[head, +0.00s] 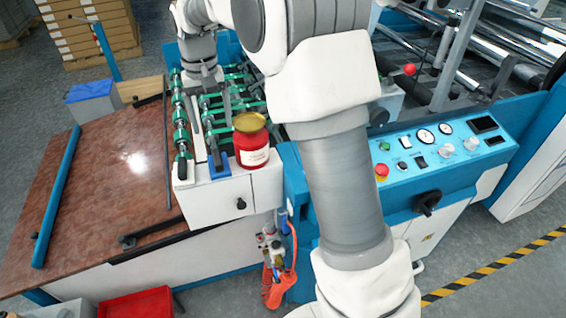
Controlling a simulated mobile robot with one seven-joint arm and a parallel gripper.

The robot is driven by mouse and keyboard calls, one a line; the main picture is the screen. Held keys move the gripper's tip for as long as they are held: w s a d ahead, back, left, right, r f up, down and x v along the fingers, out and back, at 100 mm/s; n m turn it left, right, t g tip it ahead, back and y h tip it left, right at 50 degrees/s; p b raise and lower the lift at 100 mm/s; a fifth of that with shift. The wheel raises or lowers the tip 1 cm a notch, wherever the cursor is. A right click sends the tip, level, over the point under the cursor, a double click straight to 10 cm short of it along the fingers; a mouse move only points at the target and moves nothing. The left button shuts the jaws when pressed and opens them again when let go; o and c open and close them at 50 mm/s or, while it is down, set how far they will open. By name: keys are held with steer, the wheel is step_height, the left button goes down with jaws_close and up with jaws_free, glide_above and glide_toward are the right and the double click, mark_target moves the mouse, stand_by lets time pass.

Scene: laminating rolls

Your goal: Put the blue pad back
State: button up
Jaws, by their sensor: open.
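A small blue piece, which looks like the blue pad (219,167), sits on the top front of the white machine housing, left of a red jar. A dark upright part stands at it; I cannot tell whether the two are joined. My gripper (210,100) points down over the green-and-steel rollers, behind the blue piece. It is open, with nothing seen between its fingers. The fingertips are small here, and their exact height over the rollers is unclear.
The red jar (252,145) with a gold lid stands close beside the blue piece. A brown table (95,190) with a blue bar (56,195) lies left. A blue-topped box (92,92) stands behind it. The control panel (440,148) is right of my arm.

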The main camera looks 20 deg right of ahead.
steer(key=s+d+r+t, duration=0.1)
steer(key=s+d+r, duration=0.2)
steer(key=s, duration=0.4)
steer(key=s+d+r+t, duration=0.2)
steer(key=s+d+r, duration=0.15)
steer(key=s, duration=0.35)
steer(key=s+d+r+t, duration=0.1)
steer(key=s+d+r, duration=0.15)
steer(key=s, duration=0.45)
steer(key=s+d+f+t, duration=0.1)
steer(key=s+f, duration=0.1)
steer(key=s, duration=0.6)
steer(key=shift+d, duration=0.25)
steer(key=shift+s, duration=0.1)
steer(key=shift+c, duration=0.3)
steer(key=c, duration=0.4)
steer(key=shift+s+d, duration=0.1)
steer(key=shift+s, duration=0.05)
steer(key=shift+c, duration=0.2)
